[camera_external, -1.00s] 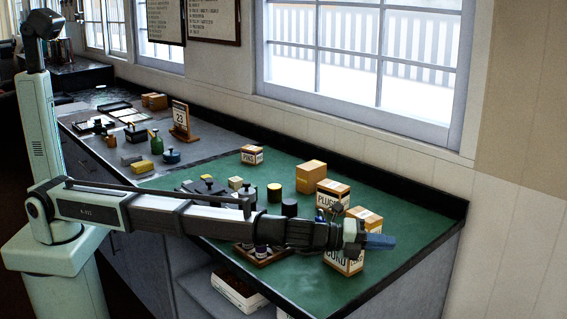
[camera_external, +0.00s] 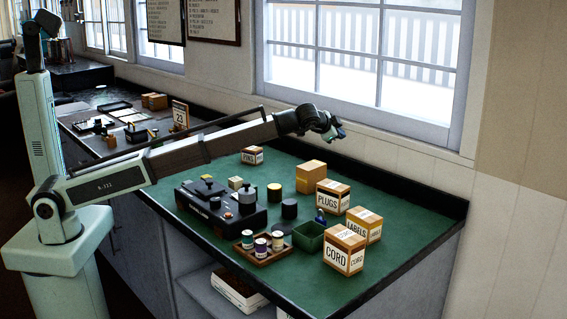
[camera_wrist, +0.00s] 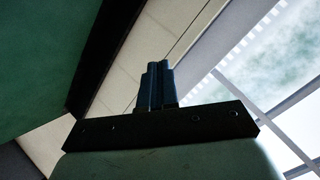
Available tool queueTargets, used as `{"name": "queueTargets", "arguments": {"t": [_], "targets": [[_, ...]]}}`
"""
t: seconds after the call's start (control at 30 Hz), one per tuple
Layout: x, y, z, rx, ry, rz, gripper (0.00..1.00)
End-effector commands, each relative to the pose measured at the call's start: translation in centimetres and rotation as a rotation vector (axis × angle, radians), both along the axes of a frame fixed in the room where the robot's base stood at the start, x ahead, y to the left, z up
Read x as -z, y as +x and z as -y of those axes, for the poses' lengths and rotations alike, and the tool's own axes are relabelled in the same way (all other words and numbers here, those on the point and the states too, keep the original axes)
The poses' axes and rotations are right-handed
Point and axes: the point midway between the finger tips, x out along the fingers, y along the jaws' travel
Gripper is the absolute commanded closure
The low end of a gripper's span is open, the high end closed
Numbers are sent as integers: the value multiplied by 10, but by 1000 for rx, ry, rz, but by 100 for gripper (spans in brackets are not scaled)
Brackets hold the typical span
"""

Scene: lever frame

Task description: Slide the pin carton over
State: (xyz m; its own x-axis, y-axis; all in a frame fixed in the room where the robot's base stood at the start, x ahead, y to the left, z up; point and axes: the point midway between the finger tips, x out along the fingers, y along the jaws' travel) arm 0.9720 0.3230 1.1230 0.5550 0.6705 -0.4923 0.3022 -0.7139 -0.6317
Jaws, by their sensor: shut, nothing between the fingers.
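The pin carton (camera_external: 252,155), a small orange-brown box with a white label reading PINS, sits at the back of the green mat (camera_external: 300,270), near the wall. The carton does not show in the wrist view.
Cartons marked PLUGS (camera_external: 328,201), LABELS (camera_external: 357,228) and CORD (camera_external: 337,257) stand at the right, with a plain carton (camera_external: 311,176) behind. A black lever frame (camera_external: 215,208), a jar tray (camera_external: 258,250) and a green bin (camera_external: 308,237) stand nearer the front.

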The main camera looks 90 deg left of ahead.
Motion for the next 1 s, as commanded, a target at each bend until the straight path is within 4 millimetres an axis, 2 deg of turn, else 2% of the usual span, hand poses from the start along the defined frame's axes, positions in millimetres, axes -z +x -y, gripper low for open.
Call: {"name": "queueTargets", "arguments": {"t": [0.03,0.2,0.5,0.6,0.8,1.0], "targets": [[9,-13,-21,-89,-88,32,100],[40,-56,-74,-412,-370,153,100],[84,-140,-143,-1051,-755,363,100],[95,-170,-160,-1280,-846,430,100],[110,-221,-183,-1701,-948,542,100],[115,-250,-193,-1957,-970,604,100]]}}
